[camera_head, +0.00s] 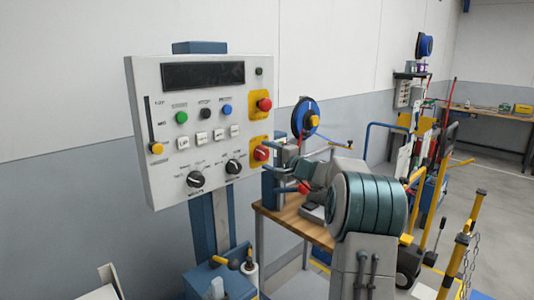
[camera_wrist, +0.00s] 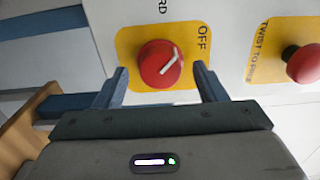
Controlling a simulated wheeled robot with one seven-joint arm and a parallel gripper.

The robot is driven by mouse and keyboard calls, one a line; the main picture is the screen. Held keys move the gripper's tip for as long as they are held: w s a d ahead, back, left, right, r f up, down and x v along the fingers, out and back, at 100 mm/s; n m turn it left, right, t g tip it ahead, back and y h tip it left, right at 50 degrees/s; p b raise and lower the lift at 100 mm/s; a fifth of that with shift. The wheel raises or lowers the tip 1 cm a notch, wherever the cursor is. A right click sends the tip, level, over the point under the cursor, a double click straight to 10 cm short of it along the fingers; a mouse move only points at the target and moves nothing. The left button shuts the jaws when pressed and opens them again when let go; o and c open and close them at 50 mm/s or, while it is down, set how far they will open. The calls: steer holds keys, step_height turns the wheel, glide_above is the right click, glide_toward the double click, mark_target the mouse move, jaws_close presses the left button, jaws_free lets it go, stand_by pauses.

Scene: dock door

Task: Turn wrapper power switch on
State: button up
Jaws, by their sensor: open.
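The wrapper power switch is a round red knob (camera_wrist: 160,66) on a yellow plate marked OFF (camera_wrist: 203,42). Its white pointer line slants up and right, toward the OFF lettering. In the head view the red knob (camera_head: 261,153) is at the lower right of the grey control panel (camera_head: 150,187). My gripper (camera_wrist: 162,82) is open in the wrist view, with one dark finger on each side of the knob and visible gaps. In the head view my gripper (camera_head: 274,158) is right beside the panel's lower right edge; my fingertips are hard to make out there.
A red push button (camera_head: 264,105) on its own yellow plate sits above the switch; it shows at right in the wrist view (camera_wrist: 303,64). The panel also bears two black dials (camera_head: 195,180), coloured buttons and a yellow slider (camera_head: 156,149). A wooden table (camera_head: 290,222) stands below my arm.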

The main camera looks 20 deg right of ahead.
steer(key=shift+w+a, duration=0.25)
steer(key=shift+w, duration=0.25)
steer(key=c, duration=1)
